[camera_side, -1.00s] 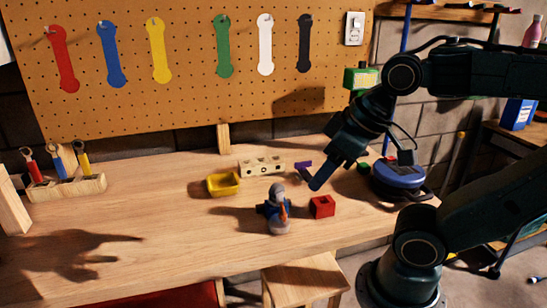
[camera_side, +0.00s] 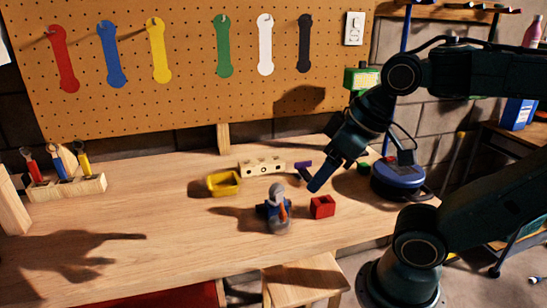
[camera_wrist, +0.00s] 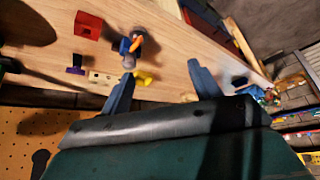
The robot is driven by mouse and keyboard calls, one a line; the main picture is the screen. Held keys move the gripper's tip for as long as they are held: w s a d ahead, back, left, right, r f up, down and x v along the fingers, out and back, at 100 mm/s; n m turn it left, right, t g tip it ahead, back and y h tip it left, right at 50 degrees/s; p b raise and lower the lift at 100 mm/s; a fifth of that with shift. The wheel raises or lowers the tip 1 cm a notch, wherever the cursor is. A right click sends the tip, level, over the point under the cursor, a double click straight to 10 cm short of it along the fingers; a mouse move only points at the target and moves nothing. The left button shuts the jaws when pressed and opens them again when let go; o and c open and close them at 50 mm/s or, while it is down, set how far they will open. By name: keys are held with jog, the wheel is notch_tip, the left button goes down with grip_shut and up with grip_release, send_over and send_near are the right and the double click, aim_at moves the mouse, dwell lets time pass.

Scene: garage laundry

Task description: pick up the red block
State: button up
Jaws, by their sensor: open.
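The red block (camera_side: 322,207) sits on the wooden workbench (camera_side: 180,245), right of a small figure. It also shows in the wrist view (camera_wrist: 88,25) at the upper left. My gripper (camera_side: 312,180) is above the bench, just behind and above the red block in the side view, apart from it. In the wrist view my gripper (camera_wrist: 162,72) shows its two blue fingers spread wide with nothing held between them. The red block lies to the left of both fingers there.
A blue and grey figure (camera_side: 277,208) stands close beside the red block. A yellow bin (camera_side: 223,184), a wooden block with holes (camera_side: 261,166), a purple piece (camera_side: 302,168) and a blue round device (camera_side: 397,178) are nearby. The bench's left front is clear.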

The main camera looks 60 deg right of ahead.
dwell(0.3)
jog(key=m+g+y, duration=0.1)
jog(key=m+g, duration=0.4)
jog(key=m, duration=2.2)
send_over(326, 201)
notch_tip(326, 201, down, 7)
jog(key=shift+s+d+r, duration=0.1)
jog(key=shift+s+d, duration=0.3)
jog(key=shift+s, duration=0.05)
jog(key=shift+w+a+f, duration=0.15)
jog(key=shift+f, duration=1.3)
jog(key=shift+w+a+f, duration=0.1)
jog(key=shift+f, duration=1.3)
jog(key=shift+w+a+f, duration=0.15)
jog(key=shift+f, duration=1.3)
